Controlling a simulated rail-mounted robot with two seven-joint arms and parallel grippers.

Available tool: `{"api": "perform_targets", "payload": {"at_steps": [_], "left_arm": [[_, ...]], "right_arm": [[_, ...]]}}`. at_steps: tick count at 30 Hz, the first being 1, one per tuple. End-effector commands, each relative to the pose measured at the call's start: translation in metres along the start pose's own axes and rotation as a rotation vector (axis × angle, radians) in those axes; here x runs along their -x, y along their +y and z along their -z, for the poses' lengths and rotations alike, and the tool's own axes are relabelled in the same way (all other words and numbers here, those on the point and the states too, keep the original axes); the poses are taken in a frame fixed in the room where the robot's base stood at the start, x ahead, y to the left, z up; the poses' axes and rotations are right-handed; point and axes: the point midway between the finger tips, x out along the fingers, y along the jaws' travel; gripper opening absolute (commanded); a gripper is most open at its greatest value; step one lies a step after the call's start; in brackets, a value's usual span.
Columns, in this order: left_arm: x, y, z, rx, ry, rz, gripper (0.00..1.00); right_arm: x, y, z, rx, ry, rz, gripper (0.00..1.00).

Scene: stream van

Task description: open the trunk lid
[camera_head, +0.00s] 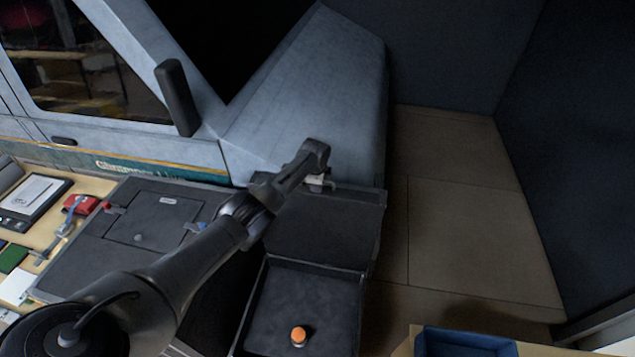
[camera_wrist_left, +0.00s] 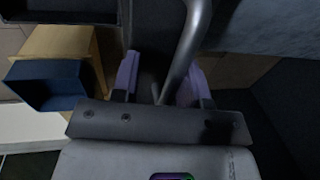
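The trunk (camera_head: 253,310) is a dark box at the bottom middle of the head view, and its inside is visible. Its dark lid (camera_head: 325,232) stands raised at the far side of the box. My left gripper (camera_head: 316,182) is at the top edge of the lid, its fingers partly hidden by my own wrist. In the left wrist view, the two purple finger pads of the left gripper (camera_wrist_left: 158,82) are apart. A grey metal bar (camera_wrist_left: 188,45) runs between them, nearer the right pad; I cannot tell if they touch. My right gripper is not in view.
An orange-topped item (camera_head: 298,336) is inside the trunk. A blue-grey van body (camera_head: 300,100) rises behind the lid. A dark cabinet (camera_head: 150,225) and cluttered worktop (camera_head: 90,190) lie left. A blue-lined box (camera_head: 465,342) is at lower right; brown floor (camera_head: 470,220) is clear.

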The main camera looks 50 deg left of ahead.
Motion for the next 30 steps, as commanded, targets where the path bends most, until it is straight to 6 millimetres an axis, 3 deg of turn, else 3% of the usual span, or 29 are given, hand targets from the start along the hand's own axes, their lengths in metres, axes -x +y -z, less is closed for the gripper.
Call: {"api": "perform_targets", "payload": {"at_steps": [11,20,30], "left_arm": [[0.012,-0.001,0.000,-0.001,0.001,0.003,0.39],[0.060,-0.001,-0.001,-0.002,0.000,0.004,0.39],[0.116,-0.001,0.000,-0.002,0.001,0.003,0.39]], "right_arm": [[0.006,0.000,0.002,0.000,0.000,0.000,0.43],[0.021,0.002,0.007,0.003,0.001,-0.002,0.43],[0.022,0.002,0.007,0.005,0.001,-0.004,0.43]]}}
